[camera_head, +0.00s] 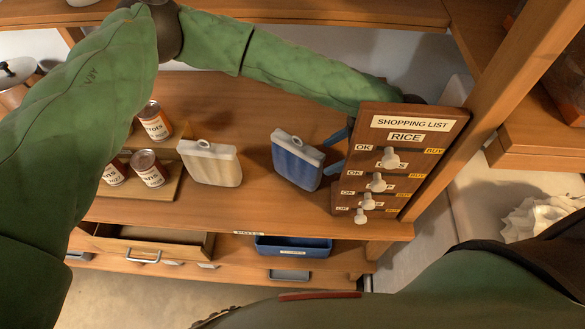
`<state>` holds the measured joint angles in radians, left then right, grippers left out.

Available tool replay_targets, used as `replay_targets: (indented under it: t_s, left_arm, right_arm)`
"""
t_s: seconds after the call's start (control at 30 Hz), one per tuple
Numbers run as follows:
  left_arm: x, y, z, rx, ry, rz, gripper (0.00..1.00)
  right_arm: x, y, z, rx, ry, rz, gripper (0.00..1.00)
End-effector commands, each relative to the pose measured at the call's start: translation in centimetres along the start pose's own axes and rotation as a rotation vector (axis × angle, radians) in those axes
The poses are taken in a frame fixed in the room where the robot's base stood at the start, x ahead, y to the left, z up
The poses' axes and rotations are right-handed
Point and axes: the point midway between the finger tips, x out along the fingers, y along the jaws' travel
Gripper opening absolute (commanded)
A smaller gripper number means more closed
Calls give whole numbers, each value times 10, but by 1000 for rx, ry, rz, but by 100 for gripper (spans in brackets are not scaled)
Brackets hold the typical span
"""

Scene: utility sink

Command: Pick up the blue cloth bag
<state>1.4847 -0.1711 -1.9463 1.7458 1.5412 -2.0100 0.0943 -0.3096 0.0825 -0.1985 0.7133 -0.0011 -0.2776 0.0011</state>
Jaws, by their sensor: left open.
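The blue cloth bag (298,162) stands upright on the wooden shelf, with a pale top edge and a small loop on top. My left arm reaches across the top of the view and down behind the shopping list board. My left gripper (328,157) shows as two blue fingers coming out from behind that board. It is open and empty, just right of the blue bag, with its fingers pointing at the bag's right side. I cannot tell whether a fingertip touches it. The rest of this gripper is hidden by the board. My right gripper is out of view.
The shopping list board (420,125) with pegs stands close to the right. A cream bag (211,163) stands left of the blue one. Several cans, such as this one (148,168), stand farther left. Below are an open drawer (150,241) and a blue tray (292,247).

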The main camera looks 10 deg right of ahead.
Motion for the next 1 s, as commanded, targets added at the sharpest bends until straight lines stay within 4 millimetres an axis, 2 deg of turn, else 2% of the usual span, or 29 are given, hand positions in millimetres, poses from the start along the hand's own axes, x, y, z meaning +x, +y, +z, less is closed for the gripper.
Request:
replay_targets:
  t_s: [0.37,0.7,1.0]
  left_arm:
    - [26,0,1,1,0,1,68]
    - [55,-3,4,1,0,4,68]
    - [77,-4,1,1,0,1,68]
  right_arm:
    - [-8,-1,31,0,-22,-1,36]
    - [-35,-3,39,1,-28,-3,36]
    - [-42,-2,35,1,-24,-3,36]
